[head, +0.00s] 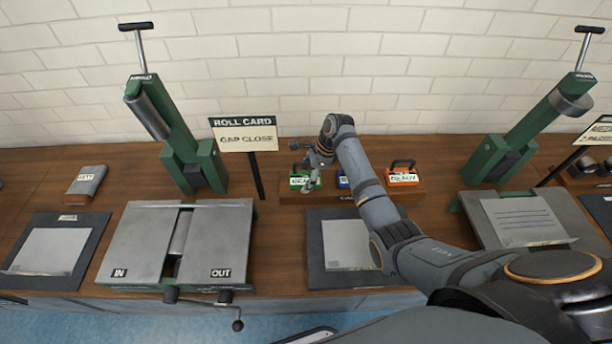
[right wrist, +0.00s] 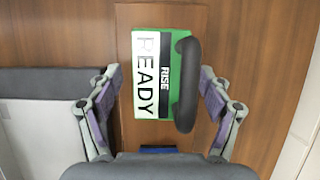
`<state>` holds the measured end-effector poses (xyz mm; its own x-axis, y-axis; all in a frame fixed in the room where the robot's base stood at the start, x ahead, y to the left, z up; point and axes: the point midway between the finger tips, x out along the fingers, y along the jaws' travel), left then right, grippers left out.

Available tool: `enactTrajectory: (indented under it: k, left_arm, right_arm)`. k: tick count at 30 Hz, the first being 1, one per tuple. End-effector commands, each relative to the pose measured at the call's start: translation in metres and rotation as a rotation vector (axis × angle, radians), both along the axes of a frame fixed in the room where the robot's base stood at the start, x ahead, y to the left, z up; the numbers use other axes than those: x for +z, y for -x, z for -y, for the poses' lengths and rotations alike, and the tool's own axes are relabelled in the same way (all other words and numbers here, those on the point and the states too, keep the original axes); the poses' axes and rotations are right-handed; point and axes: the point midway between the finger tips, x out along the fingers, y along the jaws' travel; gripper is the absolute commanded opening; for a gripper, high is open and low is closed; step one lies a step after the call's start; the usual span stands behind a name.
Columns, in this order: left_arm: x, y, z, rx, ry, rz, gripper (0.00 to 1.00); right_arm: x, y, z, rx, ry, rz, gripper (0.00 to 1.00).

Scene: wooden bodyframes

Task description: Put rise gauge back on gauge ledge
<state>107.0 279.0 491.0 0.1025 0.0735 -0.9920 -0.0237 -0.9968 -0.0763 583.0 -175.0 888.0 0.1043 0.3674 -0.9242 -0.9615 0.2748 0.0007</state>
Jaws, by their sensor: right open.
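The green rise gauge (right wrist: 150,70), marked RISE and READY, has a black handle and sits on the wooden gauge ledge (right wrist: 160,15) in the right wrist view. In the head view the gauge (head: 298,183) is at the left end of the ledge (head: 320,198), partly hidden by my gripper. My right gripper (head: 308,168) is open above it. In the right wrist view its fingers stand apart on both sides of the gauge, with a gap on each side. My left gripper is not in view.
A blue gauge (head: 343,179) and an orange gauge (head: 402,176) stand farther right on the ledge. A sign (head: 246,134) on a dark post stands to the left. Green presses (head: 197,160) rise on both sides. A dark mat with a grey sheet (head: 346,245) lies in front.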

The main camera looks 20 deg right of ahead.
Motion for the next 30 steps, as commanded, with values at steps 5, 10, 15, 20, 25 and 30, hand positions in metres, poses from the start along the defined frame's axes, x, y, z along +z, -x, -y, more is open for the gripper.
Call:
enactTrajectory:
  k: [5,10,15,20,25,30]
  left_arm:
    - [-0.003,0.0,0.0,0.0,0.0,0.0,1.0]
    - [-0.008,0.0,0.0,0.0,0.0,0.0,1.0]
    - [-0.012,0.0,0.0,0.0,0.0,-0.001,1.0]
    - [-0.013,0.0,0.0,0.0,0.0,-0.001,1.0]
    - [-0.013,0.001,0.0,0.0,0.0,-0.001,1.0]
    - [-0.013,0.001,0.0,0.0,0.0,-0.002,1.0]
  right_arm:
    - [0.023,0.002,0.01,0.0,0.002,0.005,0.79]
    - [0.062,0.006,0.027,0.0,0.004,0.006,0.79]
    - [0.094,0.01,0.038,0.0,0.002,0.004,0.79]
    - [0.108,0.012,0.044,0.001,0.0,0.001,0.79]
    - [0.111,0.012,0.044,0.0,0.0,0.001,0.79]
    - [0.111,0.012,0.044,0.0,0.0,0.001,0.79]
